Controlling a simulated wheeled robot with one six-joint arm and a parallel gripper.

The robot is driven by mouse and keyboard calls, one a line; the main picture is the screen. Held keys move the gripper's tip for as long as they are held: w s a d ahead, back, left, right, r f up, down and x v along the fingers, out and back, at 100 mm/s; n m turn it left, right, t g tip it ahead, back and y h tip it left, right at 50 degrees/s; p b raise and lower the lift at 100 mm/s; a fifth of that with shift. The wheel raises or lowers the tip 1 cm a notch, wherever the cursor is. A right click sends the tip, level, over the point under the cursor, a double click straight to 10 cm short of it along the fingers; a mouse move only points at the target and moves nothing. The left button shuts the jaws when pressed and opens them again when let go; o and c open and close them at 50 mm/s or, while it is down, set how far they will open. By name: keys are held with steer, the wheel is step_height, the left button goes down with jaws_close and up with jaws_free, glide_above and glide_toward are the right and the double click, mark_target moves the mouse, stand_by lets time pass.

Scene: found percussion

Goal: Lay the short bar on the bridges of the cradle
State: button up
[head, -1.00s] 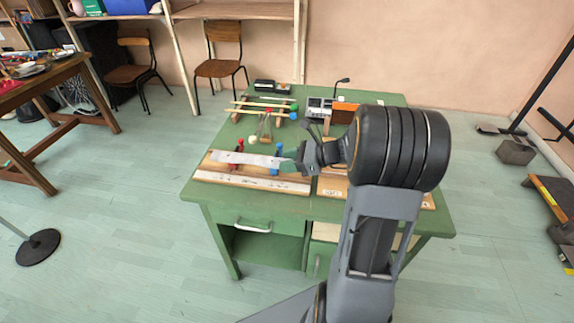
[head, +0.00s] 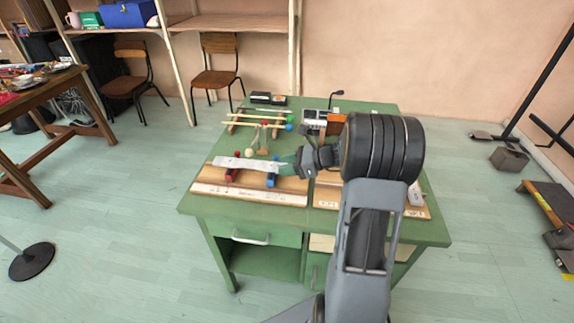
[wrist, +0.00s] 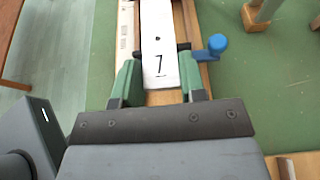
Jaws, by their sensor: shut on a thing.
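The short bar (head: 245,164) is pale metal, with a dark hole and a "7" near the end that shows in the wrist view (wrist: 158,45). My gripper (wrist: 158,88) has green fingers, shut on the sides of the bar's near end. It also shows in the head view (head: 290,162), at the bar's right end. The cradle (head: 245,196) is a wooden board with a white strip along its front. Its red bridge (head: 231,176) and blue bridge (head: 272,181) show below the bar, which passes across above them. I cannot tell whether the bar touches them. The blue bridge's round knob (wrist: 217,43) sticks out beside the bar.
A second wooden board (head: 326,198) lies right of the cradle, with a pale block (head: 415,194) at its right. Behind are mallets on a rack (head: 262,122), a dark box (head: 267,98) and a grey device (head: 313,117). The green desk (head: 190,203) has bare top at its left front.

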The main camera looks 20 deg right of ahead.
steer(key=shift+f, duration=0.2)
stand_by(0.4)
steer(key=o, duration=1.1)
